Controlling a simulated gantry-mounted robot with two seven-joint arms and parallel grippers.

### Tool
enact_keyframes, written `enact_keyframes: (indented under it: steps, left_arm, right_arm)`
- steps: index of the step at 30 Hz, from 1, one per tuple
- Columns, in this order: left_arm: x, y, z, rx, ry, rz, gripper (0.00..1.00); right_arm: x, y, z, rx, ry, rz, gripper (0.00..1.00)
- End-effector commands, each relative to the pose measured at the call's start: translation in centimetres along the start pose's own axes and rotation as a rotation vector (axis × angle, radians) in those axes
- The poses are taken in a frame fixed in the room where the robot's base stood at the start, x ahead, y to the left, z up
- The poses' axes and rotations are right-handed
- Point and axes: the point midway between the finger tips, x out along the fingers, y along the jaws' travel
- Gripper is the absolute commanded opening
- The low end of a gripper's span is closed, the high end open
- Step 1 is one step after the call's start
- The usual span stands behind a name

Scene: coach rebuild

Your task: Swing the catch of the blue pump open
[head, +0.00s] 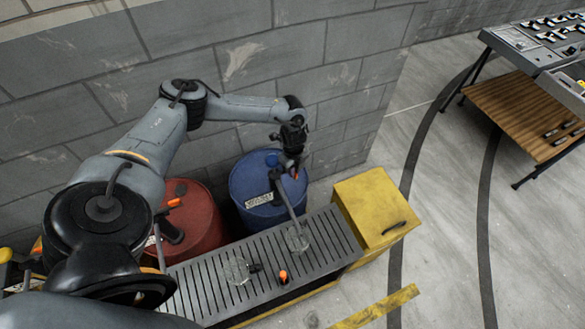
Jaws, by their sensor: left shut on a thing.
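The blue pump stands on a blue drum (245,188) against the grey block wall. Its grey spout (287,200) reaches down and forward over the slatted grating. My left gripper (292,166) points down at the pump's top and is shut on its orange catch (295,174), of which only a little shows. The fingers hide most of the catch, so I cannot tell how far it is turned. My right gripper is not in view.
A red drum (202,226) with its own orange-tipped pump stands left of the blue one, partly behind my arm. A clear glass vessel (236,271) and another under the spout (297,238) stand on the grating (330,238). A yellow box (370,205) is at the right.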

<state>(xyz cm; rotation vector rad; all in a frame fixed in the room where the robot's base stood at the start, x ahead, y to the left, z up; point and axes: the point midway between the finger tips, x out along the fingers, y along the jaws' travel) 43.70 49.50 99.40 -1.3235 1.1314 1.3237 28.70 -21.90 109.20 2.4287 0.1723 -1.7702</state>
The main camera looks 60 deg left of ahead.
Motion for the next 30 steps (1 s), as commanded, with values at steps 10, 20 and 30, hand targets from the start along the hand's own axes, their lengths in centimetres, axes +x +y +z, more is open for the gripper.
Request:
enact_keyframes:
  steps: [10, 20, 30]
  left_arm:
    - [-0.04, -0.26, -0.01, -0.058, 0.0, 0.001, 0.0]
    - [-0.04, -0.28, 0.0, -0.058, 0.0, 0.0, 0.38]
    - [-0.86, -0.35, 0.02, -0.057, 0.001, -0.002, 0.38]
  right_arm:
    - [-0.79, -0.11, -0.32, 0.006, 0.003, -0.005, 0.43]
    - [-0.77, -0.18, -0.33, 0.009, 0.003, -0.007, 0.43]
    - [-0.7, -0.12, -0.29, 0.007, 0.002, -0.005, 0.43]
